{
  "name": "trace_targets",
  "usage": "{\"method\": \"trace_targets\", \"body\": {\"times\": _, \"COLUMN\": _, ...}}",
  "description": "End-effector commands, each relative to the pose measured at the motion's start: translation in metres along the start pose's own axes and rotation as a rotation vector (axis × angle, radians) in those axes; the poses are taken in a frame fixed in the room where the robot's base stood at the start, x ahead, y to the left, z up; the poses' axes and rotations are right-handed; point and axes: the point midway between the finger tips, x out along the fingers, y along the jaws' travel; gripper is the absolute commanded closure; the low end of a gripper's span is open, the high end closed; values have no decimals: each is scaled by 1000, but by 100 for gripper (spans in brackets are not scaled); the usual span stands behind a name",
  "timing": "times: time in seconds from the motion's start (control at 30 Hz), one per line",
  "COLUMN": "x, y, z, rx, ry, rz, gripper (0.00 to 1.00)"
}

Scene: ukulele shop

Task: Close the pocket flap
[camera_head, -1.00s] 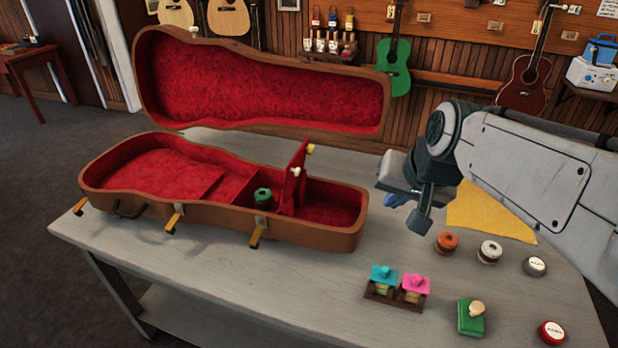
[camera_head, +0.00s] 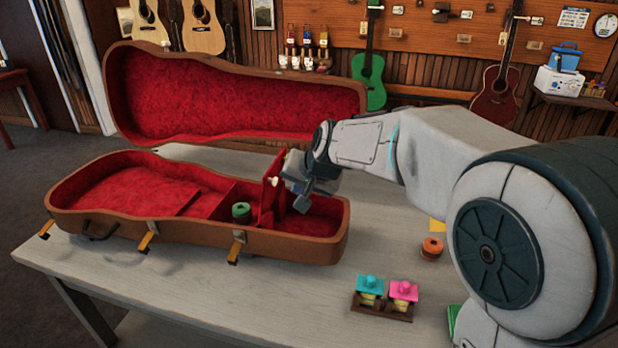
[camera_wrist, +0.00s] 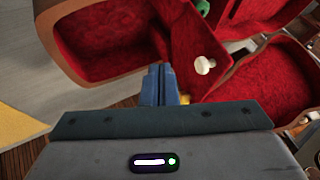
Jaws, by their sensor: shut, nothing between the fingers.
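The red pocket flap (camera_head: 269,190) stands upright inside the open ukulele case (camera_head: 180,226), with a white knob on its face. In the wrist view the flap (camera_wrist: 190,52) and its knob are just beyond and to the right of my fingers. My gripper (camera_head: 296,182) is shut and empty, over the case's right end and close to the flap's right side. Its blue fingers (camera_wrist: 160,84) show in the wrist view; I cannot tell whether they touch the flap. A green spool (camera_head: 241,212) sits in the compartment left of the flap.
The case lid (camera_head: 230,100) stands open behind. A wooden holder with cyan and pink-topped pieces (camera_head: 384,298) and an orange spool (camera_head: 432,248) are on the grey table (camera_head: 290,310) to the right. Latches hang on the case's front. My arm hides part of the table's right side.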

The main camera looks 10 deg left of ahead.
Motion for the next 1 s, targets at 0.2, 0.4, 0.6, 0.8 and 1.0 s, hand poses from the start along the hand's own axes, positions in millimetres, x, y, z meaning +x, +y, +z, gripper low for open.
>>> {"method": "trace_targets", "body": {"times": 0.2, "x": 5, "y": -28, "z": -3, "rx": -4, "ry": 1, "rz": -4, "gripper": 100}}
{"method": "trace_targets", "body": {"times": 0.4, "x": 8, "y": -32, "z": -3, "rx": -2, "ry": 2, "rz": -3, "gripper": 100}}
{"method": "trace_targets", "body": {"times": 0.6, "x": 8, "y": -32, "z": -3, "rx": -2, "ry": 2, "rz": -3, "gripper": 100}}
{"method": "trace_targets", "body": {"times": 0.8, "x": 7, "y": -34, "z": -4, "rx": -7, "ry": 0, "rz": 3, "gripper": 100}}
{"method": "trace_targets", "body": {"times": 1.0, "x": 5, "y": -46, "z": -4, "rx": -30, "ry": -9, "rz": 35, "gripper": 100}}
